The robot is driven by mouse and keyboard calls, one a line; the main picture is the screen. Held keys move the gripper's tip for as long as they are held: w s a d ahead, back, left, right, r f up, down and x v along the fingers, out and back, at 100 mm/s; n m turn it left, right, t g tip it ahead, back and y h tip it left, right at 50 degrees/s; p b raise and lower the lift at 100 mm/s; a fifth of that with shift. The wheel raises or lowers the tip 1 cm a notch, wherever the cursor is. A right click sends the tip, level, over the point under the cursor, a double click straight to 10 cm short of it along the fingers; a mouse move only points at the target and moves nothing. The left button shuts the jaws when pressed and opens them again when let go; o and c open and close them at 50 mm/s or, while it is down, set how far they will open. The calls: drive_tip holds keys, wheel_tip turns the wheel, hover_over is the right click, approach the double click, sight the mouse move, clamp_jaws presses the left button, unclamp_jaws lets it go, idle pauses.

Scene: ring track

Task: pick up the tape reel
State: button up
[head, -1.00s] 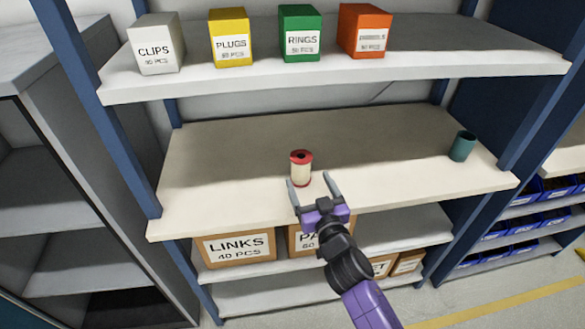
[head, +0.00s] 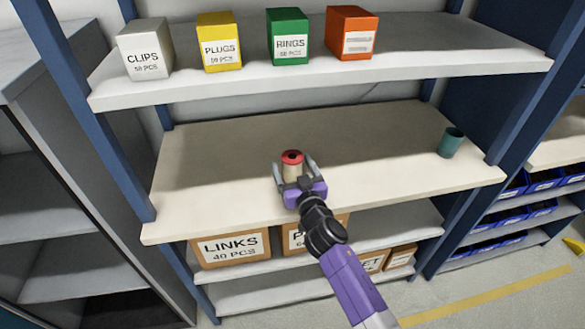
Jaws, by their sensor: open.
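The tape reel (head: 292,168) stands upright on the middle shelf (head: 210,165) in the head view. It has a red top with a dark hole and a cream body; its lower part is hidden behind my gripper. My gripper (head: 293,169) is open, with one finger on the left side of the reel and one on the right. I cannot tell whether either finger touches it.
A teal cup (head: 451,142) stands at the right of the middle shelf. The upper shelf (head: 300,78) holds several labelled boxes, including a green one (head: 288,36). Cardboard boxes (head: 230,247) sit below. Blue posts (head: 85,115) flank the shelves. The shelf left of the reel is clear.

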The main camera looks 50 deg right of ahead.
drive_tip(key=c, duration=1.6)
